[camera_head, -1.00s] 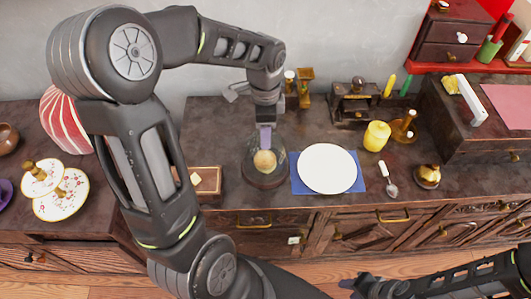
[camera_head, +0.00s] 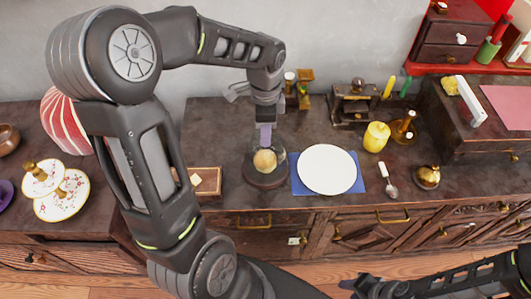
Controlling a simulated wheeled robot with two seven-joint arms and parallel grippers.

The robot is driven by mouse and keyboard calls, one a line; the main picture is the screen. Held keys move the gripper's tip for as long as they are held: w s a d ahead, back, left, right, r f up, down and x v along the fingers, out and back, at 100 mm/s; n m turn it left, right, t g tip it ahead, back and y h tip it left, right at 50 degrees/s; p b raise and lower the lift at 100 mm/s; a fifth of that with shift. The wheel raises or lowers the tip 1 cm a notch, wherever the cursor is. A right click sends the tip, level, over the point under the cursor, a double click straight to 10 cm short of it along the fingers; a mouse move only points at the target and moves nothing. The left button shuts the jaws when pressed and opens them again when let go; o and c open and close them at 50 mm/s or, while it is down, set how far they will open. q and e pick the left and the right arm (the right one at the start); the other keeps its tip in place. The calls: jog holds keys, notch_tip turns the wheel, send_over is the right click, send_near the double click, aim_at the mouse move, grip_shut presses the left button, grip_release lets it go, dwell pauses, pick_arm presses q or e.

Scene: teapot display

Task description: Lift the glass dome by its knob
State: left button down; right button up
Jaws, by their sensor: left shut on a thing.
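The glass dome (camera_head: 279,157) is clear and hard to make out; it stands over a round tan thing (camera_head: 265,160) on a dark round base (camera_head: 266,180). My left gripper (camera_head: 265,136) points down above the dome from the back, and a purple finger part shows. It is shut at the dome's top, on the knob, which is hidden by the gripper. I cannot tell any gap between dome and base. My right gripper (camera_head: 362,286) is at the bottom edge, away from the dome, and its fingers are not clear.
A white plate (camera_head: 327,169) on a blue mat (camera_head: 358,186) lies just right of the dome. A wooden box (camera_head: 207,181) stands to the left. A yellow cup (camera_head: 376,137), a spoon (camera_head: 388,179) and a brass pot (camera_head: 427,176) are further right.

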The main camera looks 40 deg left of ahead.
pick_arm(q)
jog(key=shift+r+p, duration=0.6)
jog(key=shift+p, duration=0.1)
jog(key=shift+r+p, duration=2.85)
jog(key=shift+r, duration=0.9)
jog(key=shift+a, duration=0.15)
